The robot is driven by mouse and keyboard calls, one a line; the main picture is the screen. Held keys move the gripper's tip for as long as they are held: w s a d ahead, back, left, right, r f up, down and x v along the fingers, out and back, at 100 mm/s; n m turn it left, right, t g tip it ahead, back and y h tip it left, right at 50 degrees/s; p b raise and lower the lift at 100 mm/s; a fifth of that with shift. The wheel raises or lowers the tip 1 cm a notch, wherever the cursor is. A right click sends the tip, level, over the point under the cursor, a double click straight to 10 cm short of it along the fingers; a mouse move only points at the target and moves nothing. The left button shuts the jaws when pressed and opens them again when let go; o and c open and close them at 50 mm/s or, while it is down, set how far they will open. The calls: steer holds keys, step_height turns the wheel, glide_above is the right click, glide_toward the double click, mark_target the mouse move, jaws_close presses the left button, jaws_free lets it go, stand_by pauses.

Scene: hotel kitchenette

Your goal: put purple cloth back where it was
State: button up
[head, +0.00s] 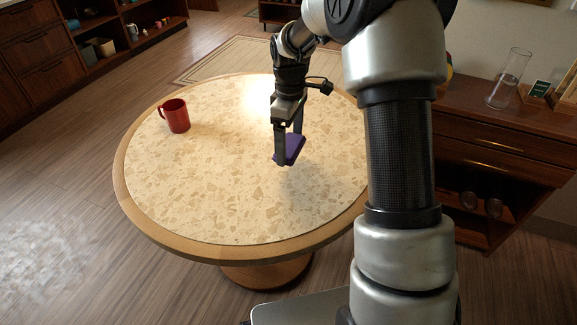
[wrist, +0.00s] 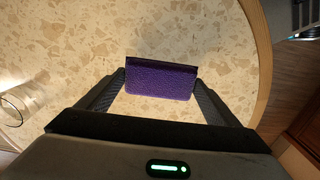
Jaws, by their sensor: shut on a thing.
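The purple cloth (head: 291,149) is a small folded block. In the wrist view the cloth (wrist: 160,80) spans the space between my two fingers, with a finger at each side edge. My gripper (head: 288,152) points down over the right-centre part of the round table (head: 215,205) and is shut on the cloth. The cloth appears to be slightly above the speckled tabletop, with a soft shadow below it; the exact gap is hard to tell.
A red mug (head: 177,116) stands at the table's left back. A sideboard (head: 490,135) at right holds a glass vase (head: 507,80). The table's front and centre are clear; my arm hides its right edge.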

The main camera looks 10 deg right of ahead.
step_height(320, 180, down, 8)
steer(key=shift+r+b, duration=0.2)
steer(key=shift+b, duration=0.55)
steer(key=shift+f, duration=0.2)
steer(key=o, duration=0.9)
steer(key=shift+r, duration=0.15)
